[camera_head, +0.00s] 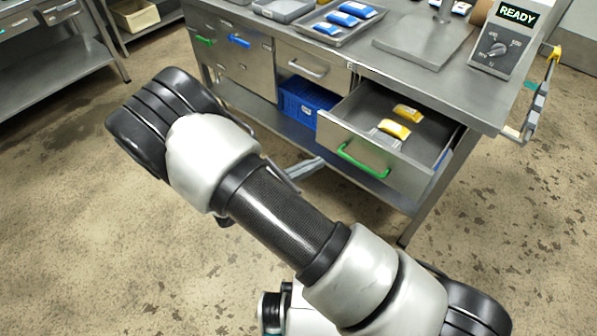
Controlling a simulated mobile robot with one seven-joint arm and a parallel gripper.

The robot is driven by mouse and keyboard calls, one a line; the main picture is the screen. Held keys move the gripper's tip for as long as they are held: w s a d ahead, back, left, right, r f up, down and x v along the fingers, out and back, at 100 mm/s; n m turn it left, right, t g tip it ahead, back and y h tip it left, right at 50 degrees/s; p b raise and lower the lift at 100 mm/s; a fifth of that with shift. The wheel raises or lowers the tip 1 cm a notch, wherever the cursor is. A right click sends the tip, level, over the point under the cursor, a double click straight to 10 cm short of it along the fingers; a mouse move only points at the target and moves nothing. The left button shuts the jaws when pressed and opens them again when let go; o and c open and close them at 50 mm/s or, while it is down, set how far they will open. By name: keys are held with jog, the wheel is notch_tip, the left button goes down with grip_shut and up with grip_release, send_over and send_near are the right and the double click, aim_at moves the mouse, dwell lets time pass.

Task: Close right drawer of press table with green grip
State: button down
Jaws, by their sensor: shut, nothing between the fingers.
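The press table (385,62) stands at the upper right. Its right drawer (335,137) is pulled well out and has a green grip (362,161) across its front. Two yellow-and-white packs, one nearer (394,129) and one farther (408,113), lie inside the drawer. My arm crosses the foreground and hides most of my gripper. What seem to be its slim grey fingers (318,162) show beyond the arm, shut and empty, left of the green grip. They appear apart from the grip; their exact distance is unclear.
A blue crate (306,103) sits on the lower shelf left of the open drawer. Closed drawers with a plain grip (307,69), a blue grip (239,41) and a green grip (204,40) are farther left. A READY control box (502,42) stands on top. Open floor surrounds my arm.

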jog(key=x, duration=0.5)
jog(key=shift+w+d+b, duration=0.2)
jog(key=shift+d+b, duration=0.05)
jog(key=shift+b, duration=0.05)
jog(key=b, duration=0.4)
send_near(373, 122)
jog(key=w+d, duration=0.2)
jog(key=w+d+r, duration=0.1)
jog(key=d, duration=0.1)
jog(key=w+d+r, duration=0.1)
jog(key=w+d, duration=0.1)
jog(key=shift+w+d+r, duration=0.25)
jog(key=shift+w+d, duration=0.05)
jog(key=shift+d, duration=0.05)
jog(key=shift+w+d+r, duration=0.1)
jog(key=shift+w+d, duration=0.15)
jog(key=shift+w, duration=0.1)
jog(key=shift+w+d+r, duration=0.1)
